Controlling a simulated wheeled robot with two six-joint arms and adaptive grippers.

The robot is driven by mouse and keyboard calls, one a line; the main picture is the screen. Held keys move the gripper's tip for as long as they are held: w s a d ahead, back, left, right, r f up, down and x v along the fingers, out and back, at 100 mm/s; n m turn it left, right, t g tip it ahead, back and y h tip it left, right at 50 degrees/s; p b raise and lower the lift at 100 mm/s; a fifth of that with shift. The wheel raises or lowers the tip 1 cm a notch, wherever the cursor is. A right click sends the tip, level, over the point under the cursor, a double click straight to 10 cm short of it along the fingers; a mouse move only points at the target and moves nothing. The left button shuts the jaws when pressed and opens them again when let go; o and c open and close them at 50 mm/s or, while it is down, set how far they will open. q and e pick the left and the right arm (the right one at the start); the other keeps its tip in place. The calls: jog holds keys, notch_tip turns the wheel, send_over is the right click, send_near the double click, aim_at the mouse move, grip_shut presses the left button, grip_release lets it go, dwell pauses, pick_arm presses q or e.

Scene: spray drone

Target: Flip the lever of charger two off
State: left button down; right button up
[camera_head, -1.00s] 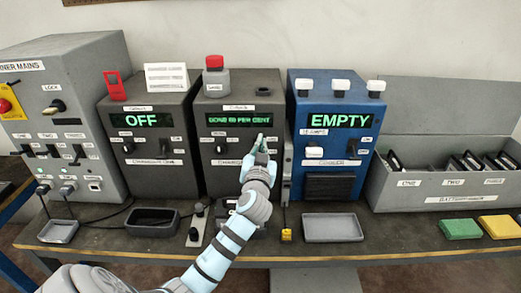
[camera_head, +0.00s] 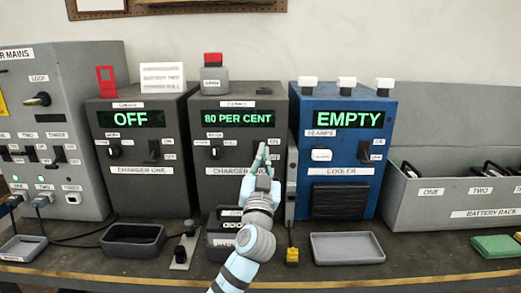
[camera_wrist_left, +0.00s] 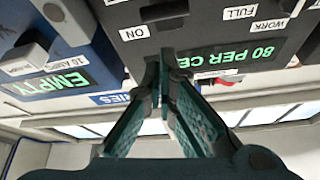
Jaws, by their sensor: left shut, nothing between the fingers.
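Charger two (camera_head: 235,101) is the dark grey box in the middle of the bench, with a green display (camera_head: 238,118) reading "80 PER CENT". My left gripper (camera_head: 262,150) is in front of the right part of its face, fingers pointing up and shut with nothing between them. In the head view it hides the lever. In the left wrist view, which is upside down, the black lever (camera_wrist_left: 164,11) is just beyond the fingertips (camera_wrist_left: 160,75), beside the "ON" label. Whether the fingers touch the lever I cannot tell. My right gripper is not in view.
Charger one (camera_head: 142,182), reading "OFF", stands to the left. The blue cooler (camera_head: 298,180), reading "EMPTY", stands close on the right. A grey tray (camera_head: 347,261), a dark tray (camera_head: 133,253) and a yellow-tagged item (camera_head: 292,256) lie in front.

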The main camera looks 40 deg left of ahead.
pick_arm(q)
jog(key=b+v, duration=0.1)
jog(key=v, duration=0.8)
jog(key=shift+d+f+b, duration=0.25)
jog(key=shift+f+b, duration=0.1)
jog(key=shift+f, duration=0.05)
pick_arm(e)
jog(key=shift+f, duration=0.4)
pick_arm(q)
jog(key=shift+w, duration=0.15)
